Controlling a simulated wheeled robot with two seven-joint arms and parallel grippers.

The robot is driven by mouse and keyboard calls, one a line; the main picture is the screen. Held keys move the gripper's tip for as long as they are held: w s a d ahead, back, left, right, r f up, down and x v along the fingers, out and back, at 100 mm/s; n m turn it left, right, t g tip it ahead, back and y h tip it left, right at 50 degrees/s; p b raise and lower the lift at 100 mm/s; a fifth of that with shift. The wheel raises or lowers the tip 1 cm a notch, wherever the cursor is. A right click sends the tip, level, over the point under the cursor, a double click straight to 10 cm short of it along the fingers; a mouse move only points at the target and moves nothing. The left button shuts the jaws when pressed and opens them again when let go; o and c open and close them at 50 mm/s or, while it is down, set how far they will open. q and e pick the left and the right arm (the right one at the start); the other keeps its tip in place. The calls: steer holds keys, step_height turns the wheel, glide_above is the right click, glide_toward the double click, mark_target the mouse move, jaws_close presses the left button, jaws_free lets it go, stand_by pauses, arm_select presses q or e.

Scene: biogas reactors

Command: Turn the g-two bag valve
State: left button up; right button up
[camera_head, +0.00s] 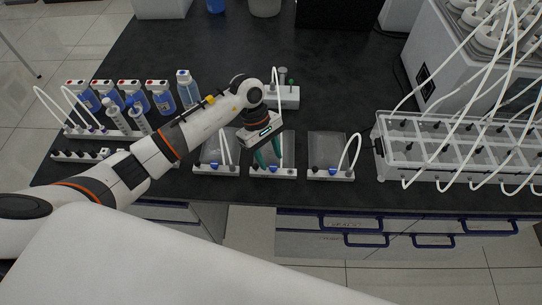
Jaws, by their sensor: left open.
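Three clear bags in white holders stand in a row near the bench's front edge: a left bag (212,152), a middle bag (288,150) and a right bag (327,146). Each has a white tube and a blue piece on its holder. No label is readable, so I cannot tell which is g-two. My left gripper (267,154) is over the middle bag, its teal fingers pointing down and apart. They are just above the blue piece, likely a valve, on the middle holder (262,173). I cannot tell whether they touch it. My right gripper is out of view.
Blue bottles (162,98) and syringes (139,118) stand on the left. A small white device (290,97) stands behind the middle bag. A white rack (440,150) with many tubes is on the right. The dark bench (345,80) is clear behind the right bag.

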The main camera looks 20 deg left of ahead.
arm_select(q)
steer(key=shift+x, duration=1)
